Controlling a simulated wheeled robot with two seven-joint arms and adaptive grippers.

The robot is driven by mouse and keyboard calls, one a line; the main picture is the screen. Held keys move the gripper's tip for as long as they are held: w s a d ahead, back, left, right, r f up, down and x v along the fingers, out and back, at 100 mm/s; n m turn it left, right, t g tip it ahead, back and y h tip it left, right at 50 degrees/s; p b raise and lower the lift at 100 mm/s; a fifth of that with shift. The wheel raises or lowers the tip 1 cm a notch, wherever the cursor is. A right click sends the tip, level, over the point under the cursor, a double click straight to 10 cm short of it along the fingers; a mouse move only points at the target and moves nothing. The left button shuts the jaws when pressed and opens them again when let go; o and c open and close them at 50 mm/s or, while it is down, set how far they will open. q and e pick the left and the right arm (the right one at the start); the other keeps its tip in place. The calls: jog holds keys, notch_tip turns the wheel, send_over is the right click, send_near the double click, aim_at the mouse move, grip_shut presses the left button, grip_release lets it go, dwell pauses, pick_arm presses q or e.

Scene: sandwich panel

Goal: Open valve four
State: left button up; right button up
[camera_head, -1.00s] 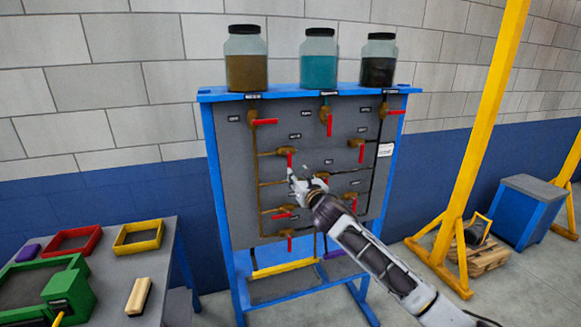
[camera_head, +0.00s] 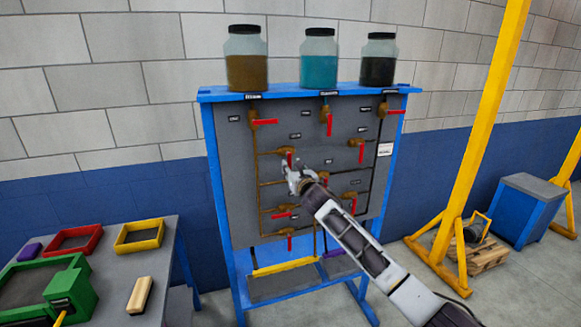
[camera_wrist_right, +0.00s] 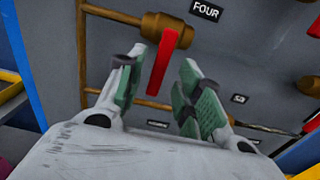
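Valve four is a brass valve (camera_wrist_right: 165,27) with a red lever (camera_wrist_right: 163,62) pointing down in the right wrist view, beside a black label (camera_wrist_right: 207,10) reading FOUR. In the head view its red lever (camera_head: 289,157) shows just above my right gripper (camera_head: 291,172). In the wrist view my right gripper (camera_wrist_right: 163,85) is open, with one green-padded finger on each side of the lever's lower part. I see gaps between the lever and both fingers; the exact depth is unclear. My left gripper is not in view.
The grey panel (camera_head: 235,195) carries several other red-levered valves and brass pipes close around the gripper. Three jars, brown (camera_head: 246,72), teal (camera_head: 318,72) and dark (camera_head: 378,72), stand on top. A table (camera_head: 150,262) with trays stands at the left.

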jog(key=shift+x, duration=0.95)
jog(key=shift+c, duration=0.4)
grip_shut()
